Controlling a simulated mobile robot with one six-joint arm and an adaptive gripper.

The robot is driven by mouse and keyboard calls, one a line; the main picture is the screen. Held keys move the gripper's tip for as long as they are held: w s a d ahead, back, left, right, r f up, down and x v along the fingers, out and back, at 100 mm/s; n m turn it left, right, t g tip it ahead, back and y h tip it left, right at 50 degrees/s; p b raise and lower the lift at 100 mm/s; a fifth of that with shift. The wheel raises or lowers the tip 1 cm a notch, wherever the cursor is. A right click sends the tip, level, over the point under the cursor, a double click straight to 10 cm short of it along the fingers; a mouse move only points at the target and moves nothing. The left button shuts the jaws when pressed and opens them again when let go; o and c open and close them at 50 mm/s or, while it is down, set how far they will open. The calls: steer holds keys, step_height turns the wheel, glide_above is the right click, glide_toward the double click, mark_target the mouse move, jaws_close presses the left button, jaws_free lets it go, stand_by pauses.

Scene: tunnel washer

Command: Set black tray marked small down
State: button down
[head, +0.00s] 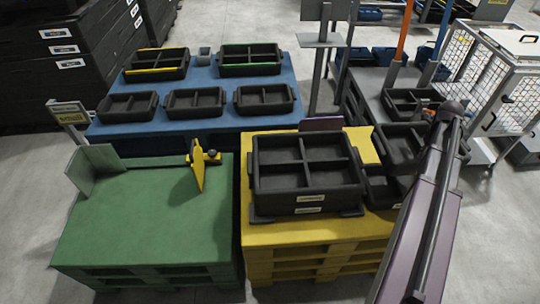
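Several black trays are in view, and I cannot read which one is marked small. A large four-compartment black tray (305,196) sits on top of another dark tray or base on the yellow pallet stack (290,235), with pale labels on its front. A smaller black tray (382,188) is beside it on the right. Another black tray (394,143) is behind that, partly covered by my arm. My arm crosses the right side of the view. My gripper cannot be made out, so whether a tray is held is not shown.
The blue table (215,88) holds several black trays. A black tray (410,100) lies farther right. A wire cage (490,80) stands there.

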steer(key=shift+r+p, duration=1.3)
steer(key=shift+r, duration=0.6)
steer(key=shift+a, duration=0.1)
